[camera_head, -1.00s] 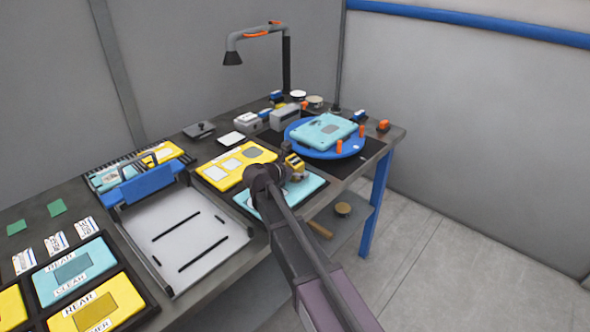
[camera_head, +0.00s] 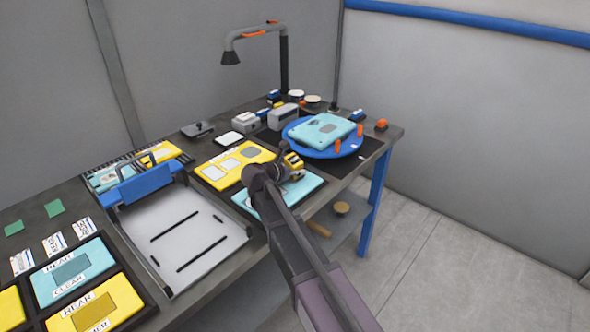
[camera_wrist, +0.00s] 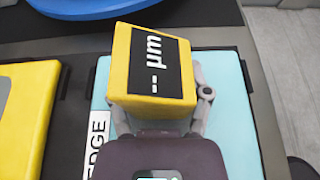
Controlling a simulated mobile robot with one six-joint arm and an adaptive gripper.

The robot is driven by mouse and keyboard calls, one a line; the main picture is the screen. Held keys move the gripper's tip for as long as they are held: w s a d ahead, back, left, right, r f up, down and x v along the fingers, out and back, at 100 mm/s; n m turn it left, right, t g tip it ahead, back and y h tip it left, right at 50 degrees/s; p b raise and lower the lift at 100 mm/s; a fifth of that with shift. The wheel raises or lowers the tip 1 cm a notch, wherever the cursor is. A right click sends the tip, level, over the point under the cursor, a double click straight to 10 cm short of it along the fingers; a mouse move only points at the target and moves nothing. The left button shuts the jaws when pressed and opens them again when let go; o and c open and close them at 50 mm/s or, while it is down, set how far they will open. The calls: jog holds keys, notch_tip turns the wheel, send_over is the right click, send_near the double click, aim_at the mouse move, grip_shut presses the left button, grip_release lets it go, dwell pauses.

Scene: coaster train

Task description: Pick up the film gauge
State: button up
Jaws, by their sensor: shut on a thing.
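The film gauge (camera_wrist: 151,75) is a yellow block with a black face marked "µm" and dashes. In the wrist view it fills the middle, between the fingers of my gripper (camera_wrist: 160,108), which is shut on it. In the head view the gauge (camera_head: 293,163) shows at the end of my arm, above or over the light blue panel (camera_head: 309,184). My gripper in the head view (camera_head: 283,168) is partly hidden by the wrist. I cannot tell how far the gauge is from the panel's surface.
A yellow panel (camera_head: 232,163) lies to the left. A blue turntable (camera_head: 351,144) bearing a light blue device (camera_head: 322,129) and orange pegs stands behind. A white tray with a blue bar (camera_head: 151,184) lies on the left. A lamp (camera_head: 284,75) rises at the back.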

aim_at(295, 159)
jog(key=shift+r, duration=0.1)
notch_tip(295, 159, up, 2)
jog(key=shift+r+p, duration=0.1)
jog(key=shift+p, duration=1.05)
jog(key=shift+r+p, duration=0.75)
jog(key=shift+p, duration=0.05)
jog(key=s, duration=1)
jog(key=s+r+p, duration=0.1)
jog(key=s, duration=0.5)
jog(key=shift+d, duration=0.1)
